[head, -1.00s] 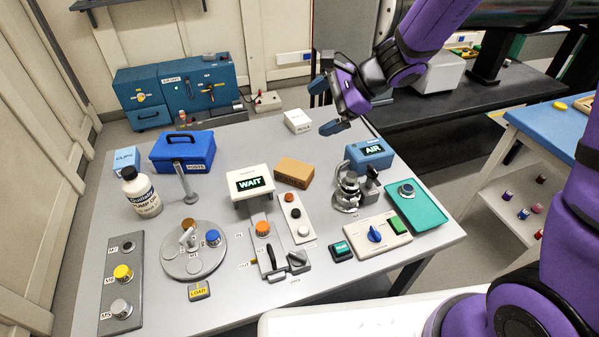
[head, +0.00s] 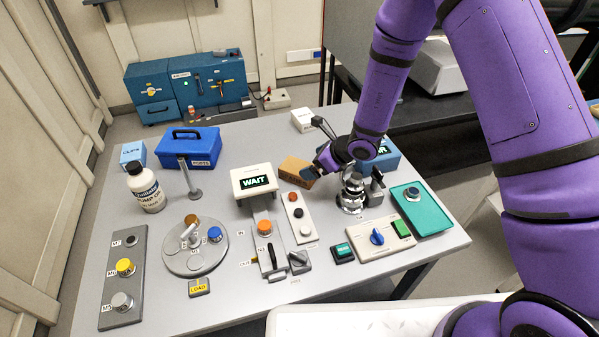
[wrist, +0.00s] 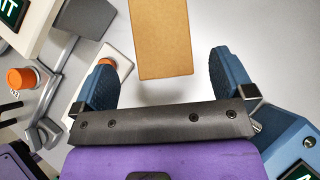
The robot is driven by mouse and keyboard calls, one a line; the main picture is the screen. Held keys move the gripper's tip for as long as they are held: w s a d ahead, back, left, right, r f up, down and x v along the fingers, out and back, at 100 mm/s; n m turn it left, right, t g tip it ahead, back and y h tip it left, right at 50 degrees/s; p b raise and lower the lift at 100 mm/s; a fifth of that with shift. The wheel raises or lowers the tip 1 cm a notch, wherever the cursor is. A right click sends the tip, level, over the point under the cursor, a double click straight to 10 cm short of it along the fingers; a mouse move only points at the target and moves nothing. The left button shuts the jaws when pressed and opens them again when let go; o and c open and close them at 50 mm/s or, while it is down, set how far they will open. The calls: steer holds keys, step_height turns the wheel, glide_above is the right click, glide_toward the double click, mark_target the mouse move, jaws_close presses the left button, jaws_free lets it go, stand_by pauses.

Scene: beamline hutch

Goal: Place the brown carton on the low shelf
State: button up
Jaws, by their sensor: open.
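The brown carton (head: 293,170) lies on the grey table, behind the row of round buttons and right of the WAIT box. My gripper (head: 318,168) is at its right side in the head view, covering part of its right end. In the wrist view the carton (wrist: 162,40) lies ahead of my open gripper (wrist: 163,72), roughly between the lines of the two blue fingers. Nothing is between the fingertips, and the carton's near edge is just around fingertip level. I cannot tell whether a finger touches it. No low shelf can be made out now; my arm hides much of the right side.
The WAIT box (head: 252,181) stands left of the carton, and a metal valve fitting (head: 350,195) and a blue AIR box stand close on the right. A small white box (head: 303,120) is behind. The button panel (head: 299,218) is in front.

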mark_target(298, 166)
steer(key=shift+x, duration=3.75)
steer(key=shift+w+r, duration=0.1)
steer(key=shift+r, duration=0.05)
steer(key=c, duration=1.2)
steer(key=shift+r, duration=0.15)
steer(key=shift+r, duration=0.2)
step_height(298, 166, up, 3)
steer(key=shift+f, duration=0.1)
steer(key=s+d, duration=0.1)
steer(key=s, duration=0.4)
steer(key=s+d+r, duration=0.1)
steer(key=s, duration=0.4)
steer(key=s+d, duration=0.1)
steer(key=s, duration=0.4)
steer(key=shift+s+d+r, duration=0.25)
steer(key=shift+d+r, duration=0.05)
